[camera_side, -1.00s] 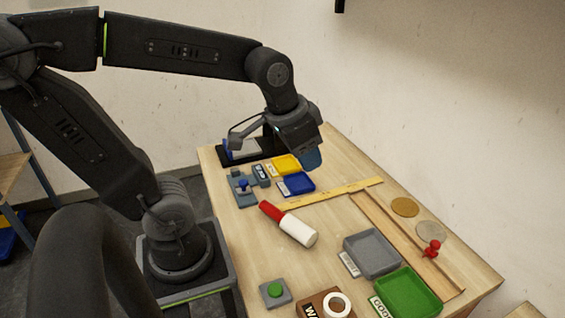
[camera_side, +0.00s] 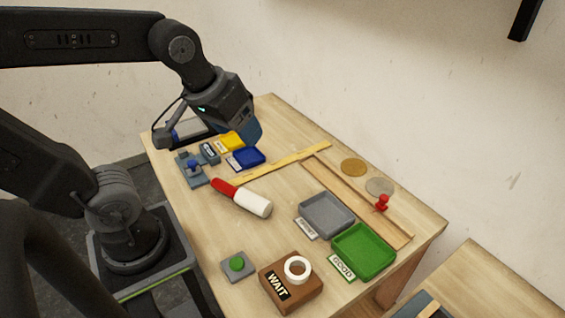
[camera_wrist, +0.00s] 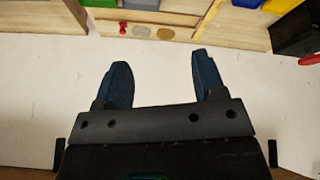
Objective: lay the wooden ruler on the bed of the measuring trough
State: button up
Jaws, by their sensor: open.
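The wooden ruler (camera_side: 285,161) is a thin yellowish strip lying flat on the table. Its right end lies at the far end of the measuring trough (camera_side: 350,195), crosswise to it; I cannot tell whether they touch. The trough is a long, narrow wooden channel running towards the near right, and no ruler shows lying along its bed. My gripper (camera_side: 251,136) is above the table's back part, near the blue tray and left of the ruler's right end. In the wrist view my gripper (camera_wrist: 163,80) has its two blue fingers wide apart with nothing between them.
Blue (camera_side: 247,157) and yellow (camera_side: 231,141) trays stand by the gripper. A grey tray (camera_side: 327,213) and green tray (camera_side: 364,251) stand left of the trough. A red pin (camera_side: 382,202) stands at the trough. A red-and-white cylinder (camera_side: 243,199) lies mid-table.

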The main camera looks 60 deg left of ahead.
jog(key=w+a+n+g, duration=0.1)
jog(key=w+a+n, duration=0.3)
jog(key=w+n, duration=0.45)
jog(key=n+g, duration=0.4)
jog(key=n, duration=2)
send_over(284, 161)
notch_tip(284, 161, down, 17)
jog(key=f, duration=0.5)
jog(key=s+f, duration=0.1)
jog(key=f, duration=0.2)
jog(key=shift+d, duration=0.3)
jog(key=shift+w+a+f, duration=0.15)
jog(key=shift+w+f, duration=0.05)
jog(key=shift+f, duration=1.2)
jog(key=shift+w+a+f, duration=0.1)
jog(key=shift+w+f, duration=0.05)
jog(key=shift+f, duration=1.2)
jog(key=shift+c, duration=0.5)
